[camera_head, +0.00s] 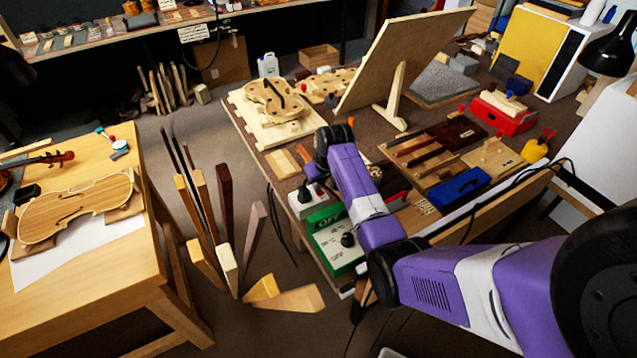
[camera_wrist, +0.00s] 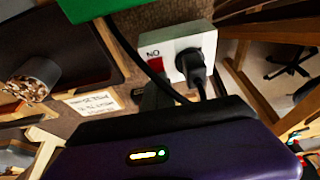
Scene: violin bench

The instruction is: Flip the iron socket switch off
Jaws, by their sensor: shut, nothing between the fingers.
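The white socket box (camera_wrist: 179,42) is in the upper middle of the wrist view, with a black plug (camera_wrist: 193,68) in its socket. Its red switch (camera_wrist: 155,63) sits beside the plug, next to lettering that reads as an upside-down "ON". I cannot tell which way the switch is tipped. My gripper (camera_wrist: 157,93) is shut and empty, its dark fingers close to the switch; whether they touch it is unclear.
A green box marked OFF (camera_head: 326,215) stands right beside the socket box. A black cable (camera_wrist: 133,47) runs past the switch in the wrist view. A violin body on a board (camera_head: 252,122), a leaning panel (camera_head: 400,55) and a blue box (camera_head: 460,187) occupy the bench.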

